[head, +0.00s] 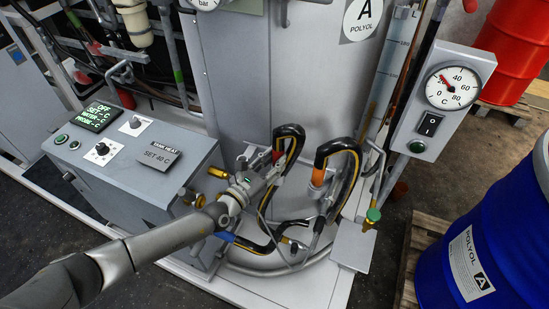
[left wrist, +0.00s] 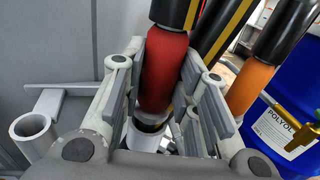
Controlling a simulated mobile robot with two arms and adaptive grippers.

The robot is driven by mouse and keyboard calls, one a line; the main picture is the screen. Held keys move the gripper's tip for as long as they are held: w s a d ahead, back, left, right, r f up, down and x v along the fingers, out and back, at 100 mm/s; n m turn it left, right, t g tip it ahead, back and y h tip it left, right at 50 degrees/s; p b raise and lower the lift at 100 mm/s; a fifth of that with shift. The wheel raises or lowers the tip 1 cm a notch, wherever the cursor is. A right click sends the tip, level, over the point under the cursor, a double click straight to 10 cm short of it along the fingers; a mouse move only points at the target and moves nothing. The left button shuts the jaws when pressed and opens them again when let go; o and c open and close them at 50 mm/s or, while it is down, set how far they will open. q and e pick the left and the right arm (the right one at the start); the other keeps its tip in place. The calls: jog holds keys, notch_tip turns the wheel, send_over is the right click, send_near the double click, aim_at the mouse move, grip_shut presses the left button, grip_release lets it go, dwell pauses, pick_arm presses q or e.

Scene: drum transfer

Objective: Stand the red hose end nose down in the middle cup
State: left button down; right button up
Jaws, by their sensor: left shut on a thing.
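The red hose end (left wrist: 163,72) hangs nose down between the fingers of my left gripper (left wrist: 163,95) in the left wrist view. The gripper is shut on it. A pale grey cup (left wrist: 146,142) shows just below the red nose, its dark opening partly visible. I cannot tell whether the nose tip is above the rim or just inside it. In the head view my left gripper (head: 266,172) covers most of the red hose end (head: 277,157). Another cup (left wrist: 32,132) stands empty at the left in the wrist view. My right gripper is not in view.
An orange hose end (left wrist: 250,86) hangs to the right on its black hose; in the head view it (head: 318,177) is by a grey cup. A control box (head: 135,165) stands left. A blue drum (head: 495,230) on a pallet stands right.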

pick_arm(q)
jog(key=shift+f, duration=0.75)
jog(key=shift+s+f, duration=0.1)
jog(key=shift+f, duration=0.1)
jog(key=c, duration=1)
grip_release()
jog(key=shift+c, duration=0.2)
jog(key=shift+a, duration=0.1)
jog(key=v, duration=1.1)
jog(key=shift+s+a, duration=0.3)
jog(key=shift+d+r, duration=0.1)
